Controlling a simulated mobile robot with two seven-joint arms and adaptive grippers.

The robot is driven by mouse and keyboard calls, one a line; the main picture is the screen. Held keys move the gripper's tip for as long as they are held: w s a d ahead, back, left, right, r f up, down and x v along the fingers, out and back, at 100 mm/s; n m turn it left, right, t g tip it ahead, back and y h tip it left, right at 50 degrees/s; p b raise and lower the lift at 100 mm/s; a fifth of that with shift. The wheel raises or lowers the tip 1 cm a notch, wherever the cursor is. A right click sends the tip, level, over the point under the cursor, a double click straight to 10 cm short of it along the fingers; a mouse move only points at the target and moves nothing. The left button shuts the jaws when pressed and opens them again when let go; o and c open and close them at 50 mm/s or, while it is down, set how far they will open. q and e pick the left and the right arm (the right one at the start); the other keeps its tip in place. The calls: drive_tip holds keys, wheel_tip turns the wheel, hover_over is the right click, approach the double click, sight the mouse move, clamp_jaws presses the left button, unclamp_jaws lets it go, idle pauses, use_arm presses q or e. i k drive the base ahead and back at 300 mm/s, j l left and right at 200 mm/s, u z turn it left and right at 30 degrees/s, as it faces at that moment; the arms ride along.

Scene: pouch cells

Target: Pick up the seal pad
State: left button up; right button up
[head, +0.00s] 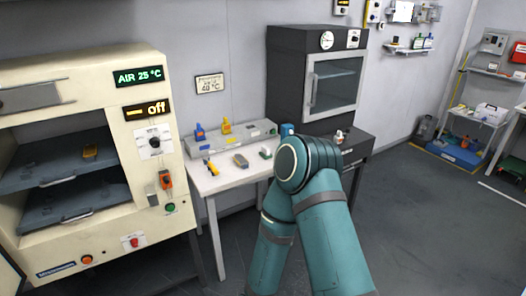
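No object is clearly recognisable as the seal pad at this size. Small items lie on the white table (228,178) in the middle of the head view: a yellow-and-dark tool (210,167), a grey-brown block (240,160) and a small green item (265,153). The grey-brown block may be the pad, but I cannot tell. One teal arm of mine is bent in front of the table's right part and hides some of it. Neither gripper shows.
A cream oven (168,75) with open shelves (60,165) stands left of the table. A dark glass-doored cabinet (290,60) stands right.

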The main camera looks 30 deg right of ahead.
sight(265, 153)
drive_tip(key=i+l+u, duration=0.15)
drive_tip(key=l, duration=0.3)
drive_tip(key=i+l+u, duration=0.1)
drive_tip(key=l, duration=0.35)
drive_tip(key=i+l+u, duration=0.15)
drive_tip(key=l, duration=0.35)
drive_tip(key=i+l+u, duration=0.1)
drive_tip(key=l, duration=0.4)
drive_tip(key=i+l+u, duration=0.15)
drive_tip(key=l, duration=0.35)
drive_tip(key=i+l+u, duration=0.1)
drive_tip(key=l, duration=0.4)
